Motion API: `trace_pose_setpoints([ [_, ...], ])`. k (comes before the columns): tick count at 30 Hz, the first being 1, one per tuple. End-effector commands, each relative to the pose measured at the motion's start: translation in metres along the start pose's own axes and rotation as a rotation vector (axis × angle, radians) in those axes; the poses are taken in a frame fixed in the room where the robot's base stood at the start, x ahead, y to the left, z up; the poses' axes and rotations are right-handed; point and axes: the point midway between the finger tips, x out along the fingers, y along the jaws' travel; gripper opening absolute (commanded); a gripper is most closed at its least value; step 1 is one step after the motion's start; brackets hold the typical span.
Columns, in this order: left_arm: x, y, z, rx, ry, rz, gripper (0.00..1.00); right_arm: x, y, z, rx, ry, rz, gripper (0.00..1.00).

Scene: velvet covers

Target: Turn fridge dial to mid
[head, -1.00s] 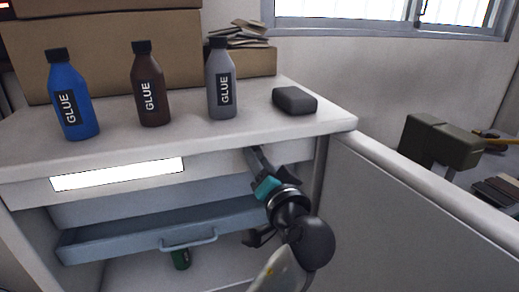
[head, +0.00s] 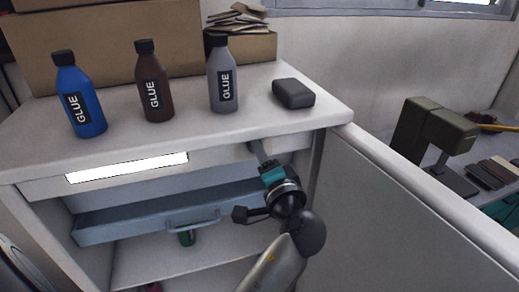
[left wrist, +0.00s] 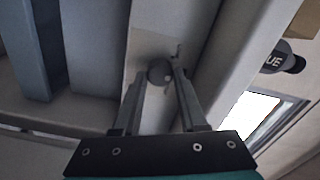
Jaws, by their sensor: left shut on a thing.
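The fridge (head: 182,268) stands open, with a bright light strip (head: 125,167) under its top. The fridge dial (left wrist: 158,74) is a small round grey knob in the left wrist view, on the pale panel to one side of the light strip. My left gripper (head: 256,147) reaches up under the right end of the fridge top in the head view. In the left wrist view its two fingers (left wrist: 160,76) are on either side of the dial and shut on it. The dial is hidden in the head view, and its pointer setting cannot be read. My right gripper is not in view.
Blue (head: 79,95), brown (head: 153,82) and grey (head: 222,75) glue bottles and a dark block (head: 293,94) stand on the fridge top. The open door (head: 400,215) is at the right.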

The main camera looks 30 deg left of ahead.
Motion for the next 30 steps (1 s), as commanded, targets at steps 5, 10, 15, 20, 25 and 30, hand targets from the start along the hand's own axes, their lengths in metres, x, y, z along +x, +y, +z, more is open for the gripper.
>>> trace_pose_setpoints([
  [5,0.0003,-0.0012,-0.0009,0.002,0.003,-0.004,0.0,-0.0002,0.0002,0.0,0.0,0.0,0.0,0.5],
  [10,0.0002,-0.0013,-0.0009,0.001,0.003,-0.004,0.0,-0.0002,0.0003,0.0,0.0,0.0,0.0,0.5],
  [15,0.0002,-0.001,-0.0007,0.001,0.002,-0.003,0.58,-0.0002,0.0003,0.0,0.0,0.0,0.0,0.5],
  [20,0.0001,-0.0007,-0.0005,0.001,0.002,-0.002,0.72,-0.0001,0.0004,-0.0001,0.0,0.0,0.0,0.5],
  [25,0.0001,-0.0004,-0.0003,0.001,0.001,-0.001,0.72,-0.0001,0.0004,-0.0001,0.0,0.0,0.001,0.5],
  [30,0.002,-0.0003,-0.0002,0.002,0.001,-0.001,0.72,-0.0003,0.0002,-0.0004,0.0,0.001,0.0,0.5],
])
